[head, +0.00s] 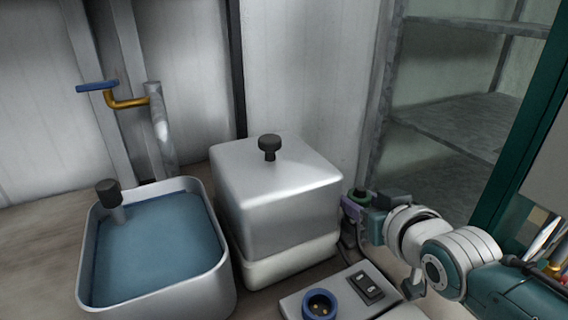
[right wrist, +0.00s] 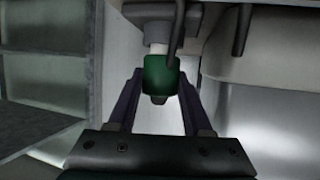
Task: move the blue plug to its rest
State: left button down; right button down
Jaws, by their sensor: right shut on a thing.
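My right gripper (head: 355,203) is at the right side of the metal box, with its purple fingers shut on a green cylindrical piece. In the right wrist view the green piece (right wrist: 160,73) sits between the fingertips, with a pale shaft and a dark housing above it. A dark cable hangs beside it. I cannot make out a blue plug. A blue-ringed round socket (head: 320,304) with a dark inside is on a pale unit at the bottom of the head view. My left gripper is not in view.
A metal box (head: 279,198) with a black knob stands in the middle. A tank of blue liquid (head: 158,245) is at the left. A switch (head: 368,287) is beside the socket. A blue-handled brass valve (head: 126,102) is on the wall. Shelves (head: 470,125) stand behind my right arm.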

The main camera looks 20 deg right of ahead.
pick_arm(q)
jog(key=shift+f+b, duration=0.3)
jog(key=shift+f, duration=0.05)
pick_arm(e)
jog(key=shift+f, duration=0.35)
jog(key=shift+c, duration=1.2)
grip_release()
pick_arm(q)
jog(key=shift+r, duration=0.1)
pick_arm(e)
jog(key=shift+s+r, duration=0.15)
jog(key=shift+s, duration=0.1)
pick_arm(q)
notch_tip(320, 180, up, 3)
jog(key=p, duration=0.3)
pick_arm(e)
jog(key=v, duration=0.9)
jog(key=shift+s, duration=0.15)
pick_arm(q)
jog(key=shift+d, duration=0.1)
pick_arm(e)
jog(key=shift+a, duration=0.1)
